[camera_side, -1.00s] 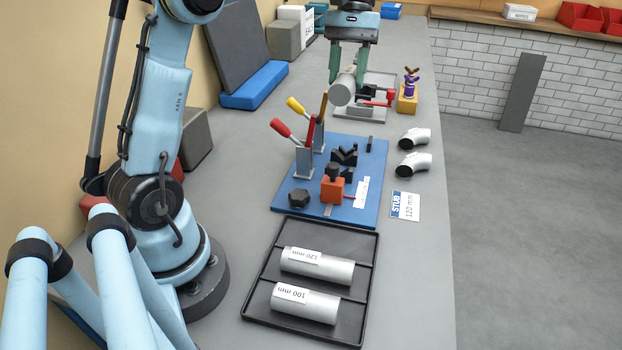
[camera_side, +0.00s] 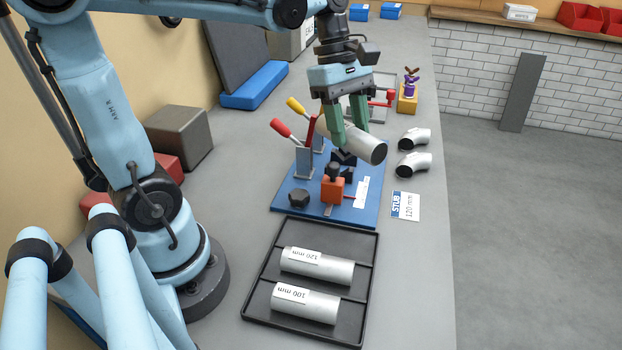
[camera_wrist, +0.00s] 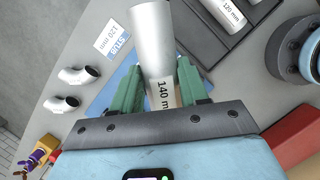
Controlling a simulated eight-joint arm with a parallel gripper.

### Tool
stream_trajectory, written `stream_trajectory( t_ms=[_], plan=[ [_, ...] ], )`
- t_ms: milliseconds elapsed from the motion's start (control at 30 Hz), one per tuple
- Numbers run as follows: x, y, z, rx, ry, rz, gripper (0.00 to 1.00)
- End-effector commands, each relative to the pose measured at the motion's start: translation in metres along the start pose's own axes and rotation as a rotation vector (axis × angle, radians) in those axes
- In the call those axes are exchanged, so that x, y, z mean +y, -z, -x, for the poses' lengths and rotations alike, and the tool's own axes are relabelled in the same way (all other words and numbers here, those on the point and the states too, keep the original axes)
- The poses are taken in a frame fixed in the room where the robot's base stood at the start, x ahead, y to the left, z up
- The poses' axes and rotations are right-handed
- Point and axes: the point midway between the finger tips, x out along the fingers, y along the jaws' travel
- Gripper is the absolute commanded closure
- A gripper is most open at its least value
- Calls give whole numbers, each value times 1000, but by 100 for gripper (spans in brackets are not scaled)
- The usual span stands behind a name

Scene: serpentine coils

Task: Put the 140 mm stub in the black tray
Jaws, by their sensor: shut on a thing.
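My gripper (camera_side: 347,122) is shut on a silver tube, the 140 mm stub (camera_side: 365,145), and holds it in the air over the blue fixture board. In the wrist view the stub (camera_wrist: 151,40) lies between the green fingers (camera_wrist: 158,90), and its label reads "140 m", the rest hidden. The black tray (camera_side: 366,282) lies on the bench nearer the side camera, well apart from the stub. In it lie two silver stubs, one labelled 120 mm (camera_side: 330,268) and one labelled 100 mm (camera_side: 318,306). The tray's far section shows a narrow bare strip.
The blue board (camera_side: 290,195) carries upright levers with red and yellow handles (camera_side: 282,128), an orange block (camera_side: 332,188) and black clamps. Two silver elbows (camera_side: 414,163) and a card reading "STUB 120 mm" (camera_side: 405,206) lie to its right. A grey box (camera_side: 180,135) stands left.

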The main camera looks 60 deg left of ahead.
Motion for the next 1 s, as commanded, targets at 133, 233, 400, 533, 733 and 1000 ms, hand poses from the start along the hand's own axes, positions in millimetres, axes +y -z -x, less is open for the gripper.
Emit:
stream_trajectory(
  t_ms=[133,233,400,533,733,1000],
  plan=[
    [-27,-11,-26,14,-71,207,100],
    [-43,-14,-42,24,-115,339,100],
    [-63,-17,-63,35,-169,515,100],
    [-71,-18,-73,40,-194,596,100],
    [-75,-16,-80,44,-206,641,100],
    [-75,-9,-101,44,-206,642,100]
  ],
)
